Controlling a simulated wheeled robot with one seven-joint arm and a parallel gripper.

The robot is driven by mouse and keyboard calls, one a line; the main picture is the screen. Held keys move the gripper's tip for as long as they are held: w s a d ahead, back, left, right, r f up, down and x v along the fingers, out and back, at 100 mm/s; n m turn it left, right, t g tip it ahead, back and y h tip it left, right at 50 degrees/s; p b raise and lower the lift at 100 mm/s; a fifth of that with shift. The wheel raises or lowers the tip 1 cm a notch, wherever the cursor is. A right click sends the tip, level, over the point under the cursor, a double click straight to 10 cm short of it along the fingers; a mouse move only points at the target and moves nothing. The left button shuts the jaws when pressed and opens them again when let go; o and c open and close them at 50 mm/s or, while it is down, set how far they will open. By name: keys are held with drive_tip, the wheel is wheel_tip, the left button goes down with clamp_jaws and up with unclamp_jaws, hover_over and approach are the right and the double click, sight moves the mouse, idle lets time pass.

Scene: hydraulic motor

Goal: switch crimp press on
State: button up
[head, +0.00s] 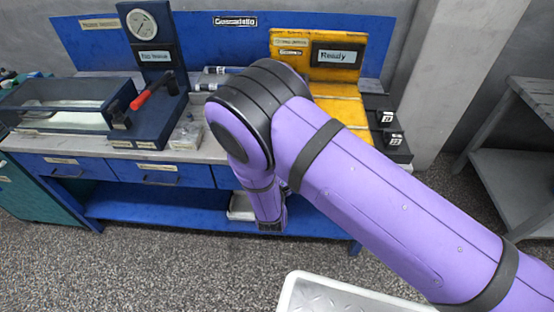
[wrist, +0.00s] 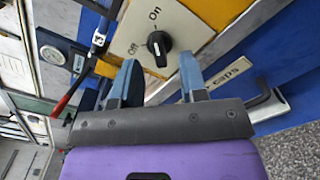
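A black rotary knob (wrist: 158,45) with a white mark sits on a cream plate (wrist: 182,28) marked "Off" and "On", on a yellow machine front. I cannot clearly tell which word the mark points at. My gripper (wrist: 157,72) is open and empty, its two blue-grey fingers spread below and to either side of the knob, seemingly apart from it. In the head view, the yellow machine (head: 347,110) stands at the right of the bench with a "Ready" display (head: 337,57). My arm covers its front, and the knob and fingers are hidden there.
A dark blue station with a round gauge (head: 142,24) and a red lever (head: 146,96) stands to the left. A clear-topped tank (head: 66,104) is beside it. A "caps" label (wrist: 228,72) and a dark bent bar (wrist: 264,104) are close right of my fingers.

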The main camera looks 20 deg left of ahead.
drive_tip(key=v, duration=0.7)
drive_tip(key=shift+s, duration=0.35)
